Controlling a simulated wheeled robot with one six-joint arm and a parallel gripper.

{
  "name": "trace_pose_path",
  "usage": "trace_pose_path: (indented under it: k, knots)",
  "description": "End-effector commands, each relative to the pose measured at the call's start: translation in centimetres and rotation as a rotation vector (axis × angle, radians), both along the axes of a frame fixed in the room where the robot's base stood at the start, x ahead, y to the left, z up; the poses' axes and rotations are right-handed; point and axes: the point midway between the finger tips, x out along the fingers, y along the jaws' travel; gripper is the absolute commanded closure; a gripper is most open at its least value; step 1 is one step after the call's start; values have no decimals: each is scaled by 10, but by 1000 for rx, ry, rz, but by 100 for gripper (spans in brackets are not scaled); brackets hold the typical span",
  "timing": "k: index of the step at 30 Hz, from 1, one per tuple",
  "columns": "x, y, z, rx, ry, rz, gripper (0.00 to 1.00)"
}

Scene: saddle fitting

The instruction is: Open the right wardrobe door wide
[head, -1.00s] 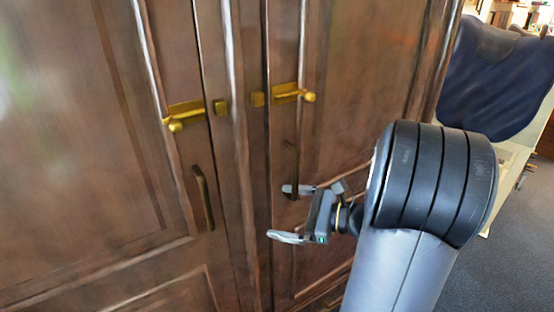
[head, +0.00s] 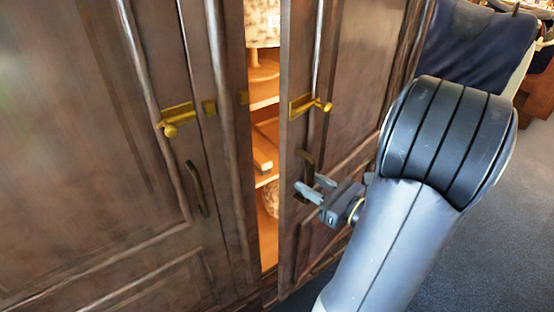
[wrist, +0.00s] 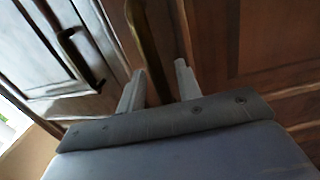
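The right wardrobe door (head: 355,75) is brown wood and stands partly open, with a lit gap at its left edge. Its dark bow handle (head: 306,160) sits below a brass latch (head: 311,107). My gripper (head: 315,189) is at the lower part of this handle. In the wrist view the handle (wrist: 147,40) passes between the two grey fingers of my gripper (wrist: 160,80).
Lit shelves (head: 265,93) inside hold a patterned lampshade-like item (head: 262,22) and a wooden item (head: 263,150). A chair with a dark blue cover (head: 467,45) stands at the right behind the door. Dark carpet (head: 480,230) is clear at the lower right.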

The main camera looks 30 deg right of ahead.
Motion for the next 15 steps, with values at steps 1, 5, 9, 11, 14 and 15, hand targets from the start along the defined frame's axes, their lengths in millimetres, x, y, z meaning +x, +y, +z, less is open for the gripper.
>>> trace_pose_path:
  k: [1,5,9,11,14,15]
  knots:
    - [0,0,0,1,-1,-1,67]
    - [6,2,0,0,0,5,67]
    - [20,7,0,0,1,7,67]
    - [27,10,0,0,1,9,67]
    - [41,15,0,0,0,10,67]
    - [46,17,0,0,1,10,67]
